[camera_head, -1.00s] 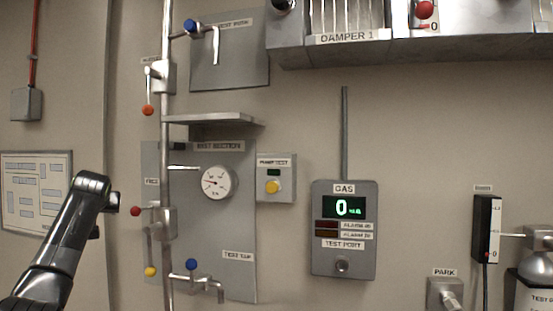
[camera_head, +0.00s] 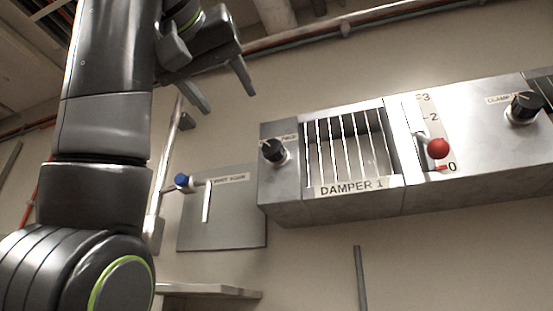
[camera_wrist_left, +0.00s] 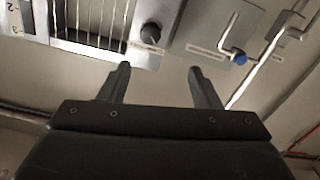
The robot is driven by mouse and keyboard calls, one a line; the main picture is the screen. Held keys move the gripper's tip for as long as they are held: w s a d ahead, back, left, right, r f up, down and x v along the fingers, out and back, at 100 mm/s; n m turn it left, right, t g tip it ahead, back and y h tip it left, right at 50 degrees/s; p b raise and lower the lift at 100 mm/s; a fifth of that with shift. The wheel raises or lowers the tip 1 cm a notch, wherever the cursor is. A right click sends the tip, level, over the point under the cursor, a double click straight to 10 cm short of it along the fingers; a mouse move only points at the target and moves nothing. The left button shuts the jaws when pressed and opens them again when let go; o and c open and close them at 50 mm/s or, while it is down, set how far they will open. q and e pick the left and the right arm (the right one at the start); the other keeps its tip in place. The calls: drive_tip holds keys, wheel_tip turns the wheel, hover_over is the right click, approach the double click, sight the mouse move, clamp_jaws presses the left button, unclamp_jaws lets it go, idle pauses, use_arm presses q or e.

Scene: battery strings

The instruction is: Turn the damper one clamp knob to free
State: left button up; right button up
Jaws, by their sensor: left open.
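The damper 1 box (camera_head: 290,211) hangs high on the wall, with a vertical grille and a label. A black knob with a pale pointer mark (camera_head: 273,151) sits at its left end, under a small label I cannot read surely. This knob also shows in the left wrist view (camera_wrist_left: 150,33), beyond the fingertips and apart from them. My left gripper (camera_head: 222,92) is open and empty, up and left of that knob; its fingers show in the left wrist view (camera_wrist_left: 159,68). Another black knob (camera_head: 525,107), with a label starting "CLAMP", is farther right. My right gripper is out of view.
A red-balled lever (camera_head: 438,149) stands near 0 on its 0-to-3 scale, right of the grille. A blue-ended valve handle (camera_head: 183,181) and a grey plate (camera_head: 225,235) are below left of the box. A shelf (camera_head: 210,290) juts out lower down.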

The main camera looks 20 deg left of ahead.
use_arm(q)
drive_tip(key=s+d, duration=0.1)
drive_tip(key=p, duration=0.6)
approach(271, 147)
drive_tip(key=w+p, duration=0.5)
drive_tip(key=p, duration=0.2)
drive_tip(key=shift+r, duration=0.15)
drive_tip(key=shift+w+d+p, duration=0.1)
drive_tip(key=shift+w+p, duration=0.3)
drive_tip(key=shift+p, duration=0.4)
drive_tip(key=shift+w+f+p, duration=0.15)
drive_tip(key=shift+w+p, duration=0.05)
drive_tip(key=shift+w, duration=0.55)
drive_tip(key=shift+w+f+p, duration=0.15)
drive_tip(key=shift+w+p, duration=0.05)
drive_tip(key=shift+w, duration=0.6)
drive_tip(key=shift+s, duration=0.1)
drive_tip(key=shift+c, duration=1.1)
drive_tip(key=c, duration=0.8)
